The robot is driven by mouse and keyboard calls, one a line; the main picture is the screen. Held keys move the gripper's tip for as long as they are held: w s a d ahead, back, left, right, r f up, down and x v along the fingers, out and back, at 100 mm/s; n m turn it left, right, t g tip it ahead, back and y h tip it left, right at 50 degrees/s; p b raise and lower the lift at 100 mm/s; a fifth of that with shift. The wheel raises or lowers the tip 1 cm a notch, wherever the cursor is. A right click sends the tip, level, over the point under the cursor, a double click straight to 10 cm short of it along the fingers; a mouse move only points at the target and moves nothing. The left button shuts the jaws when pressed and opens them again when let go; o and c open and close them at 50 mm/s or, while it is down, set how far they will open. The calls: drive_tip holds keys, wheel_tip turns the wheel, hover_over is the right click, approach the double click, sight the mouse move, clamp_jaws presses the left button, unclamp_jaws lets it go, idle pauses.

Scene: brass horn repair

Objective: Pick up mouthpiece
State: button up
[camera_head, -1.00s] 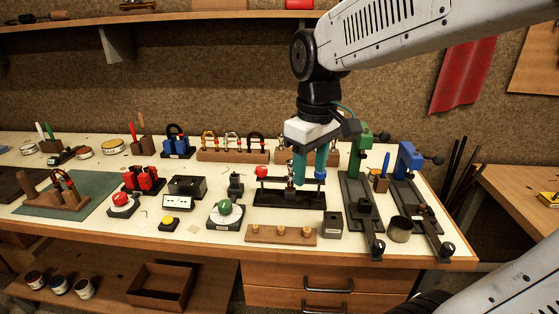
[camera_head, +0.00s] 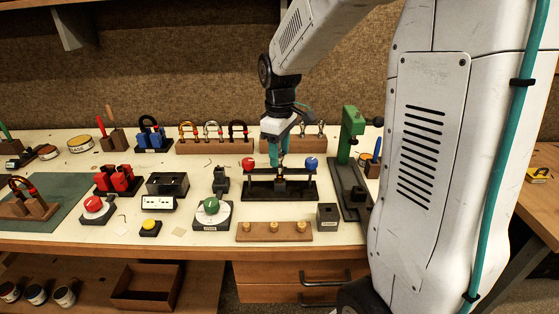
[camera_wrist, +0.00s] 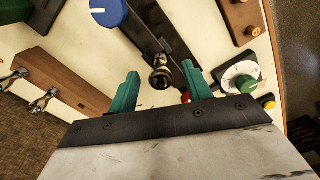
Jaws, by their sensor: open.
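A small shiny metal piece, which looks like the mouthpiece (camera_wrist: 160,76), stands at the middle of a long black fixture (camera_head: 262,194) with a red knob at its left end and a blue knob at its right. In the wrist view it sits between my two teal fingertips, just ahead of them, with a gap on each side. My gripper (camera_wrist: 162,84) is open and empty. In the head view my gripper (camera_head: 274,160) is above the back of the fixture, with its fingers overlapping. Contact is not visible.
A wooden rack (camera_head: 292,143) with silver mouthpiece-like pieces stands behind the fixture. A green clamp tool (camera_head: 352,137) is to the right, a timer with a green knob (camera_head: 211,207) to the left. A wooden strip (camera_head: 262,236) with brass pegs lies in front.

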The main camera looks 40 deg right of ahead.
drive_tip(key=shift+f, duration=0.7)
clamp_jaws()
drive_tip(key=shift+r, duration=0.15)
drive_tip(key=shift+r, duration=0.7)
drive_tip(key=shift+s+a+r, duration=0.1)
drive_tip(key=shift+s+r, duration=0.1)
drive_tip(key=shift+r, duration=0.35)
drive_tip(key=shift+s+a+r, duration=0.1)
drive_tip(key=shift+s+r, duration=0.05)
drive_tip(key=shift+r, duration=0.35)
drive_tip(key=s+a+r, duration=0.1)
drive_tip(key=s+a, duration=0.2)
drive_tip(key=s, duration=1.2)
drive_tip(key=shift+a+r, duration=0.15)
drive_tip(key=shift+a, duration=0.25)
drive_tip(key=shift+w+r, duration=0.1)
drive_tip(key=shift+r, duration=1.55)
